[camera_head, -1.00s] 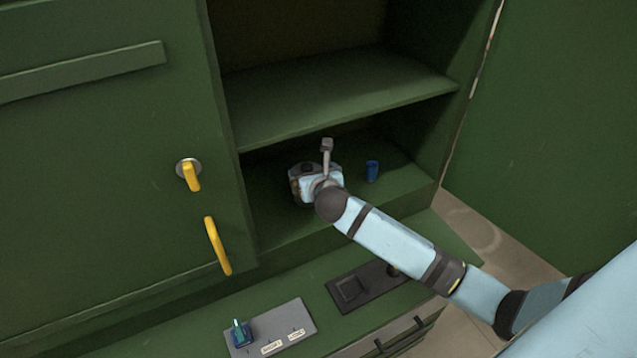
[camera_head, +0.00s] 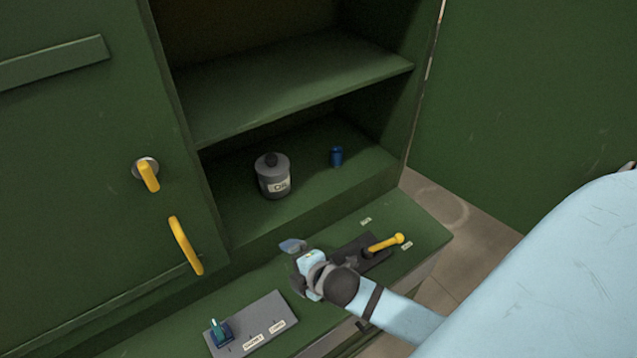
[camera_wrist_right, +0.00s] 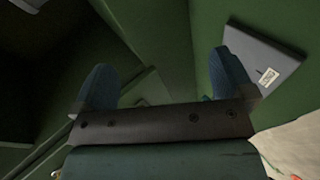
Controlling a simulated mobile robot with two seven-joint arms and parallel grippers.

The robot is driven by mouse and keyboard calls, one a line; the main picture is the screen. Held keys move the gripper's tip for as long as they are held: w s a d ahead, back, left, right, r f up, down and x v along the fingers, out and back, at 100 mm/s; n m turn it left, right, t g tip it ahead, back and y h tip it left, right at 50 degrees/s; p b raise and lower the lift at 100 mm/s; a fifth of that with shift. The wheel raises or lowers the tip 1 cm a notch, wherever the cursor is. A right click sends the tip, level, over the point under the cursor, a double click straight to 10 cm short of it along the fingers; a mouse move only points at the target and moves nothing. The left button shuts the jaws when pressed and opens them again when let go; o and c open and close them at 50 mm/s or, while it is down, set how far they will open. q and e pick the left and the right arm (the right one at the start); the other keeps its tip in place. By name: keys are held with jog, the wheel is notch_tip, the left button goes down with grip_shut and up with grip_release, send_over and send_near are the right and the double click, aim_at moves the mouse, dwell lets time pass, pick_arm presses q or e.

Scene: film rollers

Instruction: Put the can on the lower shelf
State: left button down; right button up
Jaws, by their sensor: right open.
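The grey can (camera_head: 273,177), with a dark cap and a pale label, stands upright on the lower shelf (camera_head: 235,212) of the green cabinet, left of a small blue cup-like object. My right gripper (camera_head: 293,262) is in front of and below that shelf, over the green ledge, apart from the can. In the right wrist view its two blue fingers (camera_wrist_right: 162,85) are spread with nothing between them. My left gripper is in neither current view.
The small blue object (camera_head: 336,156) stands on the same shelf. The upper shelf (camera_head: 300,85) is empty. A yellow-handled lever (camera_head: 386,243) and a grey switch panel (camera_head: 251,325) are on the ledge. Yellow handles (camera_head: 186,246) stick out from the closed door at left.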

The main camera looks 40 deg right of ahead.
jog(key=s+f+m, duration=0.2)
jog(key=s+m, duration=0.1)
jog(key=m, duration=0.1)
jog(key=s+a+f+m+y, duration=0.1)
jog(key=s+m, duration=0.3)
jog(key=s+a+f+m, duration=0.1)
jog(key=s+f+m, duration=0.1)
jog(key=s+m, duration=0.2)
jog(key=shift+a+f+m, duration=0.2)
jog(key=shift+f+m, duration=0.15)
jog(key=shift+m, duration=0.25)
jog(key=shift+s+f+m, duration=0.15)
jog(key=shift+s+m, duration=0.3)
jog(key=shift+m, duration=0.15)
